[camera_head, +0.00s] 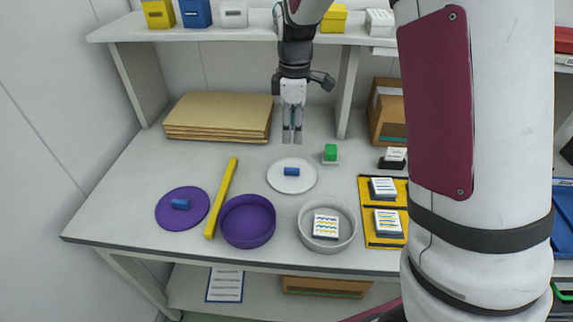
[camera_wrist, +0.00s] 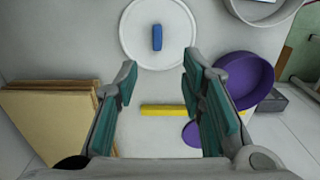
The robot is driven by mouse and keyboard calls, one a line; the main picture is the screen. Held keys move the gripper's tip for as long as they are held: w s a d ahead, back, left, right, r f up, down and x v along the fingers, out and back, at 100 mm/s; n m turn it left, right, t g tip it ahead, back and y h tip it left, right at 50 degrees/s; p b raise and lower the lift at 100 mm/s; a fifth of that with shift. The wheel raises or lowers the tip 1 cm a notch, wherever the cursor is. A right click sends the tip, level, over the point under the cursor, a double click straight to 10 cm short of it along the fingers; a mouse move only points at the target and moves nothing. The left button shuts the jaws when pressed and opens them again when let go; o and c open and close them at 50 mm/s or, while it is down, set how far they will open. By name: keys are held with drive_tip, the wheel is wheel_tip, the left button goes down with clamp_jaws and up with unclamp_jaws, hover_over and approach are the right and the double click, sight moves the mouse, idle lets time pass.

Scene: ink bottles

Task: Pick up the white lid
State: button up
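The white lid (camera_head: 304,180) is a flat round disc with a blue handle (camera_head: 291,172) at its centre. It lies on the table behind the white round container. In the wrist view the white lid (camera_wrist: 181,42) is at the top middle, its blue handle (camera_wrist: 157,37) standing out. My gripper (camera_head: 292,140) points down above the table, behind the lid in the head view, apart from it. In the wrist view my gripper (camera_wrist: 159,68) has its fingers spread wide with nothing between them; the handle shows beyond the fingertips.
A purple container (camera_head: 248,221), a purple lid (camera_head: 178,216) and a yellow bar (camera_head: 221,197) lie at left. The white container (camera_head: 351,222) holds a striped block. A green-topped bottle (camera_head: 330,153) stands right of the lid. Brown boards (camera_head: 220,112) lie behind, under a shelf (camera_head: 215,34).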

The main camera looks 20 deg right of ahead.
hover_over(292, 169)
drive_tip(key=f, duration=0.8)
drive_tip(key=shift+s+f, duration=0.2)
drive_tip(key=shift+f, duration=0.15)
drive_tip(key=f, duration=0.5)
drive_tip(key=shift+w+p, duration=0.25)
drive_tip(key=shift+p, duration=0.1)
drive_tip(key=shift+r, duration=0.1)
drive_tip(key=shift+c, duration=0.3)
drive_tip(key=c, duration=0.7)
